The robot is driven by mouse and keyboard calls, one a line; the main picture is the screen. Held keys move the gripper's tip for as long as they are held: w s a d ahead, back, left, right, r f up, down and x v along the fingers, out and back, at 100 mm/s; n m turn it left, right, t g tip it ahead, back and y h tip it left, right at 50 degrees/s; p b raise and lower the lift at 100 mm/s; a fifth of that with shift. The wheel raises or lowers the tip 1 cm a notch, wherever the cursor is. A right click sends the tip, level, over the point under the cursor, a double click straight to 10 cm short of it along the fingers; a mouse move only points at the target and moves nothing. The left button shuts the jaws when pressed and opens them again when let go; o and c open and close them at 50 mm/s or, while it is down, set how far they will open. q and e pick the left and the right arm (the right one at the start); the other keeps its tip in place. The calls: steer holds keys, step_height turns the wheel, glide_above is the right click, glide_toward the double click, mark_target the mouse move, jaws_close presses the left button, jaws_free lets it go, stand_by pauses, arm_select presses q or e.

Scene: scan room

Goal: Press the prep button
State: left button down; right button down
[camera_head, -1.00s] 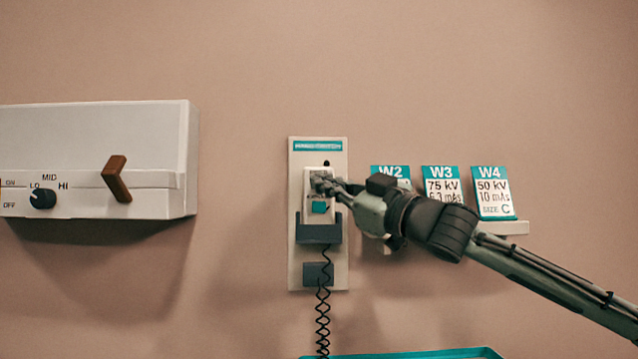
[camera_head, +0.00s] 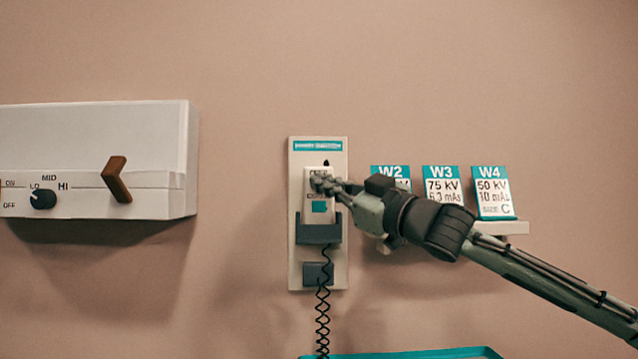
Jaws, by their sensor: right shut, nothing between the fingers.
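A white hand switch (camera_head: 329,216) sits in a dark holder (camera_head: 318,234) on a pale wall plate (camera_head: 298,270) with a teal label strip. A teal button (camera_head: 319,206) shows on the lower part of the switch face. My right gripper (camera_head: 317,183) is shut and empty, with its fingertips at the upper part of the switch face, just above the teal button. The fingers cover whatever is on that upper part, and I cannot tell whether they touch it. My left gripper is not in view.
Cards W2 (camera_head: 389,171), W3 (camera_head: 442,190) and W4 (camera_head: 494,195) stand on a small ledge (camera_head: 512,228) behind my right arm. A white control box (camera_head: 90,140) with a knob and brown lever is at left. A coiled cord (camera_head: 323,322) hangs above a teal-edged tray (camera_head: 420,354).

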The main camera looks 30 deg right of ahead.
steer(key=shift+s, duration=0.1)
steer(key=shift+s+a+b, duration=0.35)
steer(key=shift+s+a, duration=0.05)
steer(key=shift+s, duration=0.3)
steer(key=s, duration=0.1)
steer(key=s+a+b, duration=0.1)
steer(key=s, duration=0.1)
steer(key=s+a, duration=0.1)
steer(key=shift+s+a, duration=0.1)
steer(key=shift+s, duration=0.2)
stand_by(0.7)
